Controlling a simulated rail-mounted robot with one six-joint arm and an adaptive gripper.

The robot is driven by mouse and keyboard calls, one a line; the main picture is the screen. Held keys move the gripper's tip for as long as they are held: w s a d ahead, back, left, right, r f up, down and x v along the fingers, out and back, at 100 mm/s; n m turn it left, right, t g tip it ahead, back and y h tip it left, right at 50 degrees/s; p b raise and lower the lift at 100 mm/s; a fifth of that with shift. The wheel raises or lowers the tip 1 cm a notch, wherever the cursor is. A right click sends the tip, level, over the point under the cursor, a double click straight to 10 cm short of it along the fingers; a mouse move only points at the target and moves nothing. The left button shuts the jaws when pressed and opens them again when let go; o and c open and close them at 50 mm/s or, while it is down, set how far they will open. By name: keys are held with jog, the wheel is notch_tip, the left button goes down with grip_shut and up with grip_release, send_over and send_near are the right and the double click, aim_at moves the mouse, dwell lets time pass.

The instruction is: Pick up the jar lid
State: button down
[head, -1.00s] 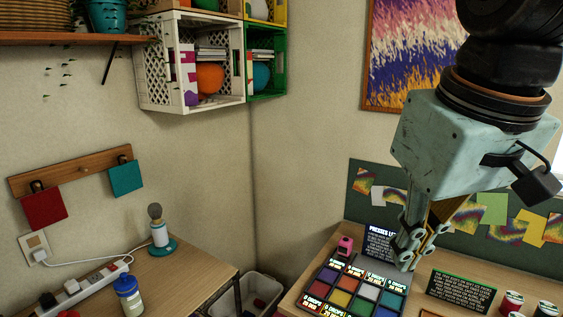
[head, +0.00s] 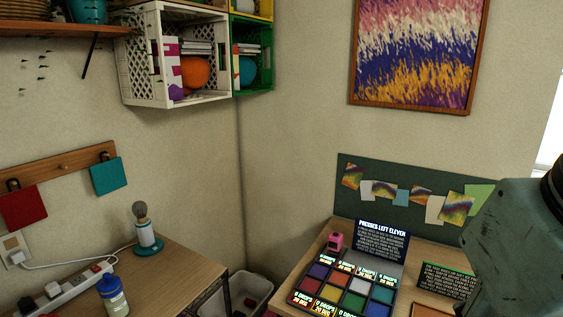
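I cannot make out a loose jar lid in the head view. A small bottle or jar (head: 113,297) with a blue top stands on the left desk, cut close to the lower edge. Whether its top is the jar lid I cannot tell. My gripper's fingers are out of the frame. Only a pale teal part of my arm shows, large and close, at the right edge, and it hides the right end of the right desk.
The right desk holds a grid of coloured squares (head: 345,287), a dark sign (head: 381,241), a pink item (head: 335,242) and a second sign (head: 447,280). The left desk holds a lamp (head: 146,232) and a power strip (head: 66,287). A white bin (head: 248,291) sits between the desks.

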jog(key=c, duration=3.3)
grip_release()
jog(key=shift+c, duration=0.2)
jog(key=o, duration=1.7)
